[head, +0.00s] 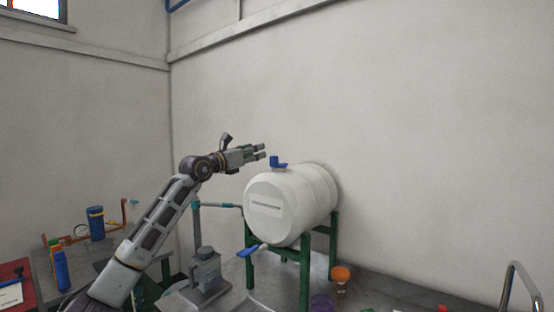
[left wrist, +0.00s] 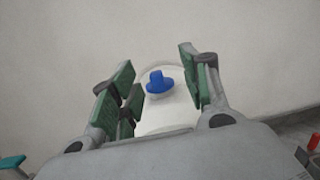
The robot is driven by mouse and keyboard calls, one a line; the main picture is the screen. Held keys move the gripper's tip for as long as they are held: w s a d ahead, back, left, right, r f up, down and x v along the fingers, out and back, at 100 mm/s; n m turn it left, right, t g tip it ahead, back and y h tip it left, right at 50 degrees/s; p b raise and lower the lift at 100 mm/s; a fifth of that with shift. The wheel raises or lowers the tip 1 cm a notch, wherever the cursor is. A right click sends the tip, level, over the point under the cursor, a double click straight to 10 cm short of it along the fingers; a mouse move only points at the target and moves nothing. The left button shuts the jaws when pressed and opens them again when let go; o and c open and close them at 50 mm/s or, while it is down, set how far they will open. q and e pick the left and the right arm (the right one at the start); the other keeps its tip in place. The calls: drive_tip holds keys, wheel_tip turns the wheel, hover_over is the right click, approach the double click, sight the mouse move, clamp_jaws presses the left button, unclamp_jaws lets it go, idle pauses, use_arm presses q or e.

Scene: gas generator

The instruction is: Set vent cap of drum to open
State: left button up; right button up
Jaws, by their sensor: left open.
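The drum (head: 290,203) is a white barrel lying on its side on a green stand. Its blue vent cap (head: 278,161) sits on top, near the front end. My left gripper (head: 262,152) is open, just left of the cap and slightly above it, apart from it. In the left wrist view the blue cap (left wrist: 159,82) shows between the two green-padded fingers, beyond their tips, with the white drum (left wrist: 165,119) under it. The left gripper (left wrist: 157,75) holds nothing. My right gripper is not in view.
A blue-handled tap (head: 251,250) sticks out low on the drum's front. A teal-ended pipe (head: 218,205) and grey stand are at its left. An orange-topped jar (head: 340,277) stands at the right.

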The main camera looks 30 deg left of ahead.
use_arm(q)
drive_tip(key=shift+w+a+f+g+y, duration=0.1)
drive_tip(key=shift+a+f+g+y, duration=0.15)
drive_tip(key=shift+f, duration=0.3)
drive_tip(key=shift+a+f+g+y, duration=0.2)
drive_tip(key=shift+f+g, duration=0.1)
drive_tip(key=shift+f, duration=0.25)
drive_tip(key=shift+w+a+f+g+y, duration=0.15)
drive_tip(key=shift+a+f+g, duration=0.1)
drive_tip(key=shift+f, duration=0.3)
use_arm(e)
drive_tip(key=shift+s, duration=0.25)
use_arm(q)
drive_tip(key=shift+s, duration=0.1)
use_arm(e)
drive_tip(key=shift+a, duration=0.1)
